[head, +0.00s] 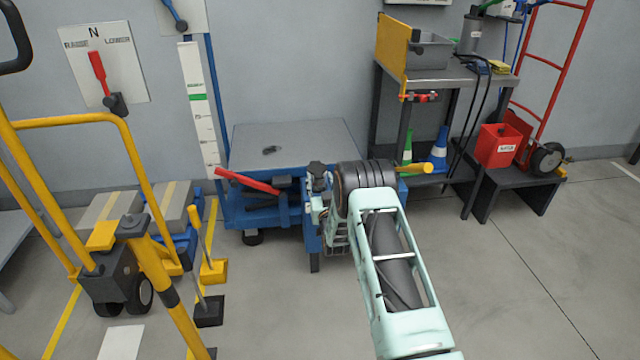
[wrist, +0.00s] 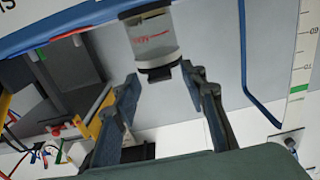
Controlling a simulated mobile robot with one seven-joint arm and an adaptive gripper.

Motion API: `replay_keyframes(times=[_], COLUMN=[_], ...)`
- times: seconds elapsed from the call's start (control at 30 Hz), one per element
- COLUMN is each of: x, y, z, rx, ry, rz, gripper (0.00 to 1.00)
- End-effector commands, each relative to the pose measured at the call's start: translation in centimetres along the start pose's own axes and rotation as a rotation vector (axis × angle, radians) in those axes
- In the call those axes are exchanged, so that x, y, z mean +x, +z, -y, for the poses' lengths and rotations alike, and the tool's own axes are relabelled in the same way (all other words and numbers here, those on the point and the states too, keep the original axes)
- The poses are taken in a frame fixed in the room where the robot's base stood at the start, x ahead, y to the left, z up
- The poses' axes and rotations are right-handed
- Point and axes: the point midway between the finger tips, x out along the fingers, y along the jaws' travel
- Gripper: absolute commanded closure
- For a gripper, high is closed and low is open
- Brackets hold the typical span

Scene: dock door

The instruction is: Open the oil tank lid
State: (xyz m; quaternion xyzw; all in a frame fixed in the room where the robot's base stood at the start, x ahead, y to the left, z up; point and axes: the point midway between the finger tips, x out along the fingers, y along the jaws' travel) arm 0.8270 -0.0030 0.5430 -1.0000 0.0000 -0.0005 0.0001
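The oil tank (wrist: 152,38) is a small clear cylinder with red marking. It shows upside down at the top middle of the wrist view, and its dark lid (wrist: 158,73) faces my gripper. My gripper (wrist: 160,78) is open, with one finger on each side of the lid. I see space between the fingers and the lid, and nothing is held. In the head view my arm covers the gripper. A dark shape (head: 317,170) stands beside my wrist there, above the blue unit; I cannot tell whether it is the lid.
A blue lift table (head: 290,140) with a red lever (head: 247,182) stands left of my arm. The floor at right is clear.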

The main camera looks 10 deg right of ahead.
Motion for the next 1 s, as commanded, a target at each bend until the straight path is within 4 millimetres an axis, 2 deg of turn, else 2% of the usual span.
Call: replay_keyframes(times=[0.27, 0.63, 1.0], x=[0.11, 0.09, -0.07], y=[-0.01, -0.01, -0.26], z=[0.0, -0.01, -0.01], rx=[0.0, 0.0, 0.0], ry=[0.0, 0.0, 0.0], rz=[0.001, 0.0, 0.008], gripper=[0.61, 1.0, 1.0])
